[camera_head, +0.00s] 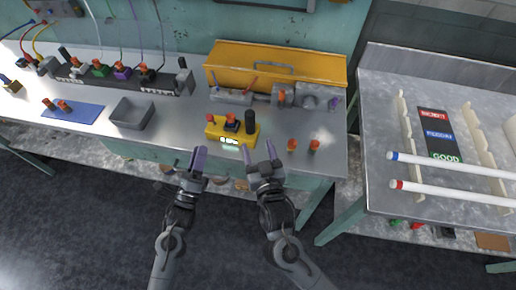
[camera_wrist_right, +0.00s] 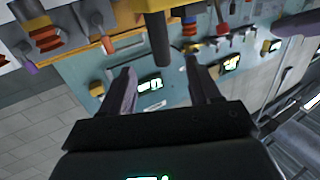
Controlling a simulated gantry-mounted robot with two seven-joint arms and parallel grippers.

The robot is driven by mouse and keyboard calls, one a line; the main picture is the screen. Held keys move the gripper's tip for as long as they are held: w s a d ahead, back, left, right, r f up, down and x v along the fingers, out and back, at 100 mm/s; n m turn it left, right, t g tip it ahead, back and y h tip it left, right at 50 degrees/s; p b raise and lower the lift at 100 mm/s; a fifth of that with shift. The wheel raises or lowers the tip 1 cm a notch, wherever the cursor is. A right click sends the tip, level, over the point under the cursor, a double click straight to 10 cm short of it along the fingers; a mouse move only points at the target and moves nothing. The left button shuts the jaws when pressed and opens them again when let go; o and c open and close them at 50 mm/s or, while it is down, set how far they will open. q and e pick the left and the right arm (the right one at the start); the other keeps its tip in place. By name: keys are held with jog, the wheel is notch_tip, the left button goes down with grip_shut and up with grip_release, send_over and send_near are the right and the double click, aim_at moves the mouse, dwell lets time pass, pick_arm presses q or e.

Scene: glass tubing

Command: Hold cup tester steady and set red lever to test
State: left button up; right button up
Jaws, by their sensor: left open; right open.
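The cup tester is a small yellow box (camera_head: 222,136) on the metal bench, with a lit green display on its front. A red lever (camera_head: 211,119) stands at its left end, an orange-and-black part in the middle and a black cylinder (camera_head: 250,122) at its right end. My left gripper (camera_head: 199,157) is open and empty, in front of the bench edge and below the tester's left end in the picture. My right gripper (camera_head: 260,154) is open and empty, below the tester's right end. Its spread fingers also show in the right wrist view (camera_wrist_right: 160,72). Neither gripper touches the tester.
A yellow toolbox (camera_head: 275,55) and a grey fixture (camera_head: 290,95) stand behind the tester. Small orange-topped parts (camera_head: 314,146) stand to its right. A grey tray (camera_head: 132,114) and a blue mat (camera_head: 72,111) lie left. A side table (camera_head: 375,130) holds white tubes (camera_head: 450,165).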

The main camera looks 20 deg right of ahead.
aim_at(251, 123)
jog(key=w, duration=1.1)
jog(key=shift+d+r, duration=0.3)
jog(key=shift+d, duration=0.1)
jog(key=shift+c, duration=0.4)
